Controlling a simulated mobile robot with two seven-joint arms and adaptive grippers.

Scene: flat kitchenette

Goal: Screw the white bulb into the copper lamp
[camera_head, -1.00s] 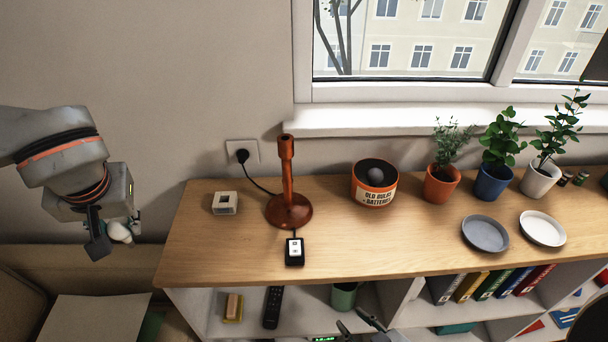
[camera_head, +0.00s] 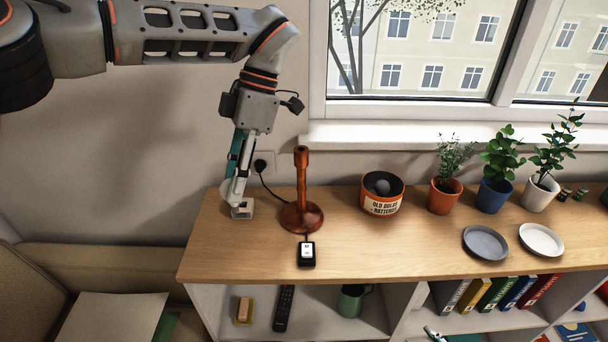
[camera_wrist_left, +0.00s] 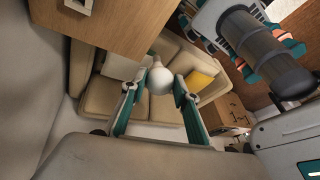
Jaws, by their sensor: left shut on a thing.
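The copper lamp (camera_head: 302,190) stands upright on the wooden top, with a round base and a bare, bulbless socket end. My left gripper (camera_head: 237,190) points down over the left end of the top, left of the lamp and apart from it. In the left wrist view the white bulb (camera_wrist_left: 160,81) sits between the fingertips of this gripper (camera_wrist_left: 155,88), its narrow base pointing away from the palm. In the head view the fingers mostly hide the bulb. Only a small tip, seemingly of my right gripper (camera_head: 432,334), shows at the bottom edge.
A small pale box (camera_head: 243,210) is just under my left gripper. A black switch (camera_head: 306,254) lies before the lamp. To the right are an old-bulbs tub (camera_head: 382,205), potted plants (camera_head: 445,195) and two plates (camera_head: 485,243). The front middle of the top (camera_head: 390,250) is clear.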

